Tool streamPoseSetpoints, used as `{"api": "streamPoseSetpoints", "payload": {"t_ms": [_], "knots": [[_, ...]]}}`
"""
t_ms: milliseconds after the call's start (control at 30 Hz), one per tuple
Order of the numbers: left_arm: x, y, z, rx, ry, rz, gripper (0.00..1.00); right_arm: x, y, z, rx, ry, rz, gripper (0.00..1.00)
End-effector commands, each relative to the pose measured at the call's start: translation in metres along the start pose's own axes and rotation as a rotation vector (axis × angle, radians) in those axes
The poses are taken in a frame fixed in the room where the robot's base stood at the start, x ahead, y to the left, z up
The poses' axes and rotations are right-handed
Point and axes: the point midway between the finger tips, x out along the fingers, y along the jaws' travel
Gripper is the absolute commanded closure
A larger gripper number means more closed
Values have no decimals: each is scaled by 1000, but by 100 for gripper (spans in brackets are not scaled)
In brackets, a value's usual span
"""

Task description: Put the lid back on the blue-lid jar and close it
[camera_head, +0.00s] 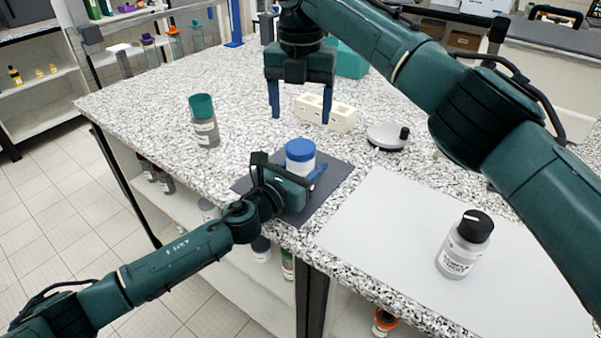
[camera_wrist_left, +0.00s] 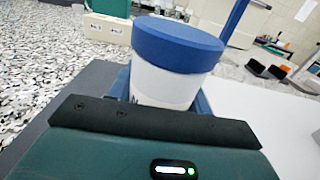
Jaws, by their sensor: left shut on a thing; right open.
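The white jar (camera_head: 299,167) stands upright over the dark mat (camera_head: 337,172) near the table's front edge. Its blue lid (camera_head: 300,150) sits on top of it; whether it is tightened I cannot tell. In the left wrist view the lid (camera_wrist_left: 178,43) looks level on the jar body (camera_wrist_left: 163,86). My left gripper (camera_head: 303,184) is shut on the jar body below the lid, and its fingers partly hide the jar's lower part. My right gripper (camera_head: 301,117) is open and empty, pointing down beyond the jar, its two blue fingers apart.
A teal-lid jar (camera_head: 205,121) stands to the left. A cream slotted block (camera_head: 338,115) and a round grey device (camera_head: 388,137) are behind the mat. A black-lid jar (camera_head: 463,246) stands on a white sheet (camera_head: 372,221) at the right. The left tabletop is mostly free.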

Motion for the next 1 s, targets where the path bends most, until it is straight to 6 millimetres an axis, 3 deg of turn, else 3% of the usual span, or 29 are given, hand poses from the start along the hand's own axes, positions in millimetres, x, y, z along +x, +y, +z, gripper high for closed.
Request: {"api": "streamPoseSetpoints", "payload": {"t_ms": [400, 767, 1000], "knots": [[0, 0, -1, 0, 1, 0, 100, 0, 0, 0, -373, -1, -1, 27], [0, 0, -1, 0, 1, 0, 100, 2, 0, 0, -383, 0, -1, 27], [0, 0, -1, 0, 1, 0, 100, 31, -1, 0, -382, 2, -2, 27]]}}
